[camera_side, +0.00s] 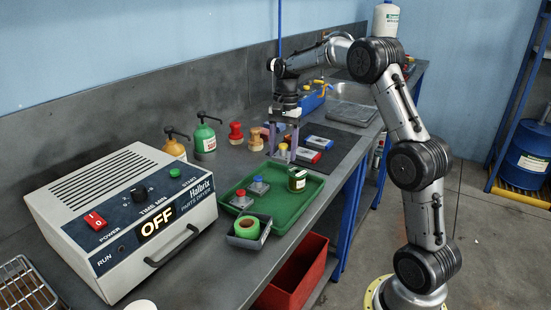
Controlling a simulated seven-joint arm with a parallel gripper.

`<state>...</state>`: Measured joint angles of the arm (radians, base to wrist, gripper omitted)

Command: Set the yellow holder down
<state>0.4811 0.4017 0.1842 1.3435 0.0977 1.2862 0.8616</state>
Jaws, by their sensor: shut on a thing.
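The yellow holder (283,149) is small and sits between the purple-grey fingers of my gripper (283,143). My gripper points down and is shut on it. The holder is over the far end of the green tray (290,218), near the tray's back edge. I cannot tell whether its underside touches anything. A red-topped holder (241,199) and a blue-topped holder (259,186) stand in the tray on grey bases.
A green jar (297,179) stands in the tray's right part. A dark box with green tape (248,229) is at the tray's near end. The parts dryer (125,215) is at left; pump bottles (204,137) stand behind. A dark mat (335,148) lies to the right.

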